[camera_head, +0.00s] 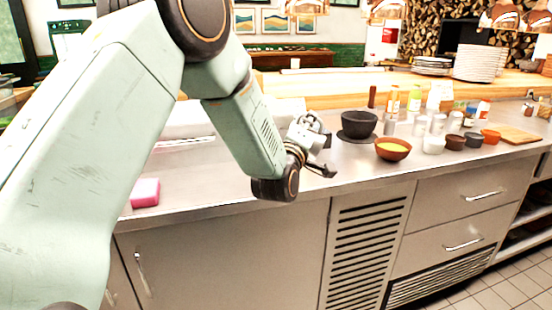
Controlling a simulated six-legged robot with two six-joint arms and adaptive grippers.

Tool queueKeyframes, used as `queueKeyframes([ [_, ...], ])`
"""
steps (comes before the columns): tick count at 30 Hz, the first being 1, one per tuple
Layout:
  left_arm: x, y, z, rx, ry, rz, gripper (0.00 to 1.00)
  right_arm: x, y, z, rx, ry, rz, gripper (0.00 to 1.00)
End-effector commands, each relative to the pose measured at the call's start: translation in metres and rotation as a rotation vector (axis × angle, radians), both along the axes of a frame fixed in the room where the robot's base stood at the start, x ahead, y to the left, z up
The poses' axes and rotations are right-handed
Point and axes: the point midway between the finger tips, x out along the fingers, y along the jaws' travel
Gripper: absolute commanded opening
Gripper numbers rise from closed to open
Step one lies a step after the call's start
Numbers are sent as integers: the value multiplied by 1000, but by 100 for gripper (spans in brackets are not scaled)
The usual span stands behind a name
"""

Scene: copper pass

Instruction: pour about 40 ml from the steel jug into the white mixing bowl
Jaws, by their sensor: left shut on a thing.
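My left arm reaches in from the left, and its gripper (322,158) is over the counter near the middle of the view. The gripper is small here and partly behind its own wrist. It is shut on a shiny metal thing, which looks like the steel jug (310,136); its outline merges with the fingers, and I cannot tell its tilt or contents. A white shape (188,122) shows behind my arm on the counter; I cannot tell whether it is the white mixing bowl. My right gripper is not in view.
A dark bowl (358,125) and a brown bowl with yellow contents (393,149) stand right of the gripper. Farther right are several small pots, bottles and a wooden board (518,135).

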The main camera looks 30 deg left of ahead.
Motion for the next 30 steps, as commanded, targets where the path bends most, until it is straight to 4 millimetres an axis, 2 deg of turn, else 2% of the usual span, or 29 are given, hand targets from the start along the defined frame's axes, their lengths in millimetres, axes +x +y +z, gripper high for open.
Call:
queueKeyframes([
  [30,-1,1,3,-32,-12,0,0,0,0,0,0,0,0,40],
])
